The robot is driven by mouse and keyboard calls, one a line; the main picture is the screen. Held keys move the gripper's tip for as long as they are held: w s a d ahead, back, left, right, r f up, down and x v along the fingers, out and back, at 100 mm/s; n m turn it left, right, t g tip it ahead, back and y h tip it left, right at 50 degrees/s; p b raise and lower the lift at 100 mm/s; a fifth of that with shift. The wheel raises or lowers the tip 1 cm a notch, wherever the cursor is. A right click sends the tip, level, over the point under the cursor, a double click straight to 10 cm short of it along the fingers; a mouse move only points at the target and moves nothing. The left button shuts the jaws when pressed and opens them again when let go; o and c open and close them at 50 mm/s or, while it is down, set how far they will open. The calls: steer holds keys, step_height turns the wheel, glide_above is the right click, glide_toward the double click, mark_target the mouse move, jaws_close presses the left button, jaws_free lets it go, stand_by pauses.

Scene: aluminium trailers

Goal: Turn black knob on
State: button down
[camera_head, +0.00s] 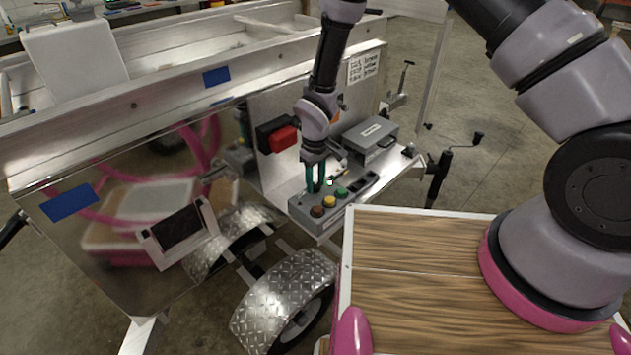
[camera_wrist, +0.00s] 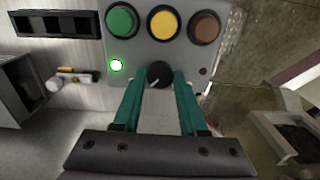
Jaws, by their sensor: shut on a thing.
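The black knob (camera_wrist: 159,72) sits on the grey control box below the yellow button, in the wrist view. The teal fingers of my gripper (camera_wrist: 159,80) are closed on it, one on each side. A small dark red lamp (camera_wrist: 203,71) on the other side looks unlit.
Green (camera_wrist: 121,21), yellow (camera_wrist: 163,23) and brown (camera_wrist: 204,27) buttons line the box beside the knob. The trailer's metal side (camera_head: 130,240) and fender (camera_head: 285,290) lie left and below.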

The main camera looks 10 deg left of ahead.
mark_target(315, 185)
steer(key=shift+c, duration=2.2)
jaws_free()
steer(key=shift+r, duration=0.15)
step_height(315, 185, up, 11)
steer(key=shift+f, duration=0.2)
